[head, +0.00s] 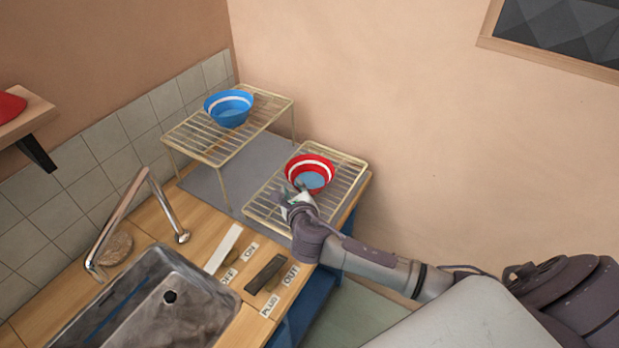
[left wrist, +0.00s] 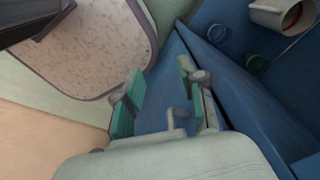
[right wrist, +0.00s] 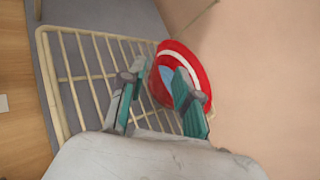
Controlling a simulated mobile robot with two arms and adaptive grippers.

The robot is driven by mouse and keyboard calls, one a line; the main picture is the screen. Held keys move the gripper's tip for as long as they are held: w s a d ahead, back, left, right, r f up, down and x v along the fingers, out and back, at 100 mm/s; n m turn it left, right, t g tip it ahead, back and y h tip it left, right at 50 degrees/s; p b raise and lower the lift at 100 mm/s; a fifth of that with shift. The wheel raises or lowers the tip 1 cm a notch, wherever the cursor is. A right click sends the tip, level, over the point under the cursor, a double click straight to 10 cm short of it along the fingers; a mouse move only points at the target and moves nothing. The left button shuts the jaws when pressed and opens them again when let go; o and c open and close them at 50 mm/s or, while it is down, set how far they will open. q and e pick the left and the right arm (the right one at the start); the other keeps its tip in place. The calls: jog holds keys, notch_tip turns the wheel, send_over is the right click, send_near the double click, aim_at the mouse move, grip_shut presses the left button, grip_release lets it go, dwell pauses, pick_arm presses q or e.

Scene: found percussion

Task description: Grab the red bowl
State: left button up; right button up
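The red bowl (head: 309,161) has a white band and a blue inside, and sits on the lower wire rack (head: 262,214) by the wall. My right gripper (head: 296,190) is at the bowl's near side in the head view. In the right wrist view the bowl (right wrist: 187,64) lies just beyond the fingers of my right gripper (right wrist: 155,98), which are apart. The right finger overlaps the bowl's near part in the picture; I cannot tell whether it touches. My left gripper (left wrist: 160,103) is open and empty, away from the rack, and shows only in the left wrist view.
A blue bowl (head: 229,107) stands on a taller wire rack (head: 205,147) at the back left. A sink (head: 160,305) with a tap is at the front left. Labelled blocks lie beside the sink. A mug (left wrist: 280,14) shows in the left wrist view.

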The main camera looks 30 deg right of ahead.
aim_at(289, 179)
jog(key=shift+p+x, duration=0.5)
jog(key=shift+x, duration=2.9)
jog(key=shift+a+f, duration=0.1)
jog(key=shift+f, duration=0.05)
grip_shut()
